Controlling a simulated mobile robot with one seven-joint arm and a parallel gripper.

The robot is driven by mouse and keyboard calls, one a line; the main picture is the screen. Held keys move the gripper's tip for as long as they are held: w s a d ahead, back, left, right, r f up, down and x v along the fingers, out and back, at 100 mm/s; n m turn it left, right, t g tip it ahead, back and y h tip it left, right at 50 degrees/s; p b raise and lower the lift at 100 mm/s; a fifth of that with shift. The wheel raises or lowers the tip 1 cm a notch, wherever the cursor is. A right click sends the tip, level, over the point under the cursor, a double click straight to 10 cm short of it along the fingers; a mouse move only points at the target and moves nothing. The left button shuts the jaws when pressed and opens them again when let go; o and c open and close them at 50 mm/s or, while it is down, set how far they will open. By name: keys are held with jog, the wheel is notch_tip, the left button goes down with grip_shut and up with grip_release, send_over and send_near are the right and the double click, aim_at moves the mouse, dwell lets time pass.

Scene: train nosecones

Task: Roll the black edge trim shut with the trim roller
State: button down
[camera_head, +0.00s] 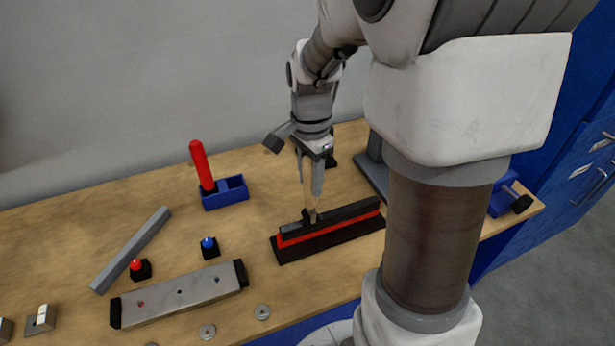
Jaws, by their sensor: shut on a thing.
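The black edge trim (345,214) runs along the top of a red strip (325,230), which stands on a long dark base (292,253) near the table's front edge. My gripper (312,185) points down over the left half of the trim. It is shut on a slim tan-handled tool, which I take as the trim roller (307,196). The tool's small dark lower end is at the top of the trim; whether it presses on it I cannot tell.
A blue holder (226,193) with a red-handled tool (201,165) stands behind left. A grey bar (132,249), a metal block with black ends (180,293), red (139,268) and blue (209,247) buttons and washers (262,312) lie left. A blue device (503,197) is at right.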

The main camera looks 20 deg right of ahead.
jog(key=shift+d, duration=0.15)
jog(key=shift+d, duration=1.25)
jog(key=shift+d, duration=1.5)
jog(key=shift+d, duration=1.45)
jog(key=shift+d, duration=1.35)
